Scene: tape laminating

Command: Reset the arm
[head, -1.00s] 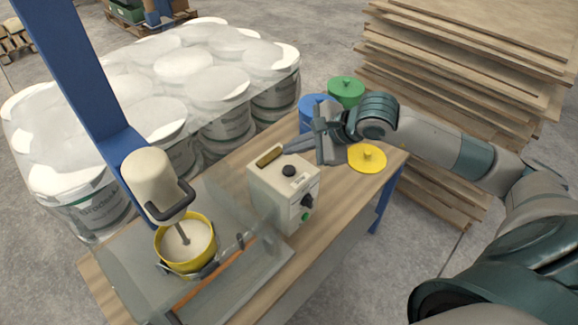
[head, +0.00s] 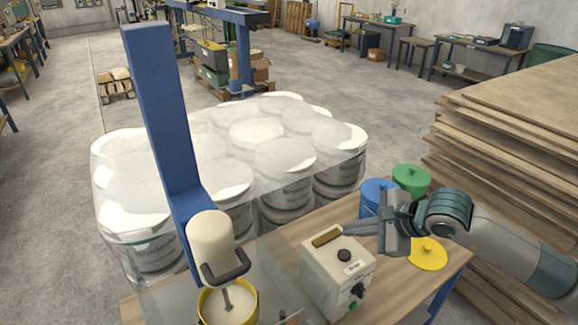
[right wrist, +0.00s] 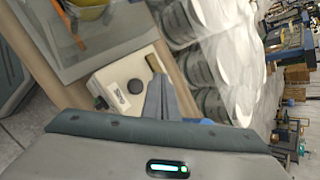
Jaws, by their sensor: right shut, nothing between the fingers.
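My right gripper (head: 350,229) is shut and empty. Its fingers point left, above the back right of the white control box (head: 333,275); it also shows in the right wrist view (right wrist: 160,84). The control box has a dark round button on top and a dark knob and green button on its front. My right arm comes in from the right in the head view. My left gripper is not in view. A mixer with a blue column (head: 167,120) and cream motor head (head: 211,244) stands over a yellow bucket (head: 206,310) holding pale material.
Blue (head: 372,195), green (head: 411,180) and yellow (head: 427,254) lidded containers are near the gripper on the wooden table (head: 283,230). Wrapped white buckets (head: 148,248) stand behind it. Stacked boards (head: 510,150) rise at the right. Open floor lies beyond.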

